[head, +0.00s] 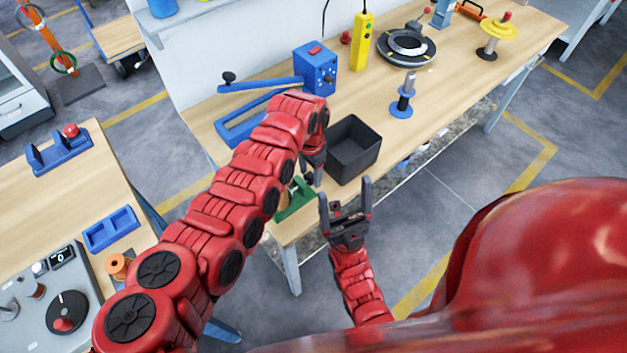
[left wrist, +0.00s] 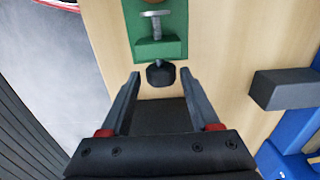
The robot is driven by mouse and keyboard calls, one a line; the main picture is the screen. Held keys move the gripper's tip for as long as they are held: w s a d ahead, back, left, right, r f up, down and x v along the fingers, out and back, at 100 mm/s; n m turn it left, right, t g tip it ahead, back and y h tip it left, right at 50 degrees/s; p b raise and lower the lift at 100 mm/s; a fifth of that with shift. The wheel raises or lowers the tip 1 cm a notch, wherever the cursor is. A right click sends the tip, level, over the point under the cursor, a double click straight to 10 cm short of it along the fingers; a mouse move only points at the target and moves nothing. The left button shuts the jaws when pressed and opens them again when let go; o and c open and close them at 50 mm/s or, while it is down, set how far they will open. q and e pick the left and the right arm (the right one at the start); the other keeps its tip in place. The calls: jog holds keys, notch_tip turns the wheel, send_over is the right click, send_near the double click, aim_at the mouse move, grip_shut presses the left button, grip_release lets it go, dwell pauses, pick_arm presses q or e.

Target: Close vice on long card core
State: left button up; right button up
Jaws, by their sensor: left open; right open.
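The green vice (head: 294,203) is on the near left corner of the long bench, partly hidden behind my left arm. In the left wrist view its green body (left wrist: 155,45), grey screw and black knob (left wrist: 160,73) show. My left gripper (left wrist: 160,82) is open, with the knob between its fingertips and a gap on each side. In the head view the left gripper (head: 310,168) is just above the vice, mostly hidden by its own arm. A brown sliver at the top edge of the wrist view may be the card core; the rest is out of sight. My right gripper (head: 346,192) is open and empty, off the bench's front edge.
A black open bin (head: 352,150) stands right of the vice. The side table (head: 60,175) at left holds blue holders and a grey machine.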

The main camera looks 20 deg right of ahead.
pick_arm(q)
jog(key=shift+w+f, duration=0.1)
jog(key=shift+f, duration=0.15)
jog(key=t+p, duration=0.1)
jog(key=p, duration=0.6)
jog(key=shift+s+d+r+t+y, duration=0.1)
jog(key=shift+s+r+t+y, duration=0.2)
jog(key=shift+r+t+y, duration=0.1)
jog(key=shift+f, duration=0.15)
jog(key=shift+w+f, duration=0.1)
jog(key=shift+f, duration=0.15)
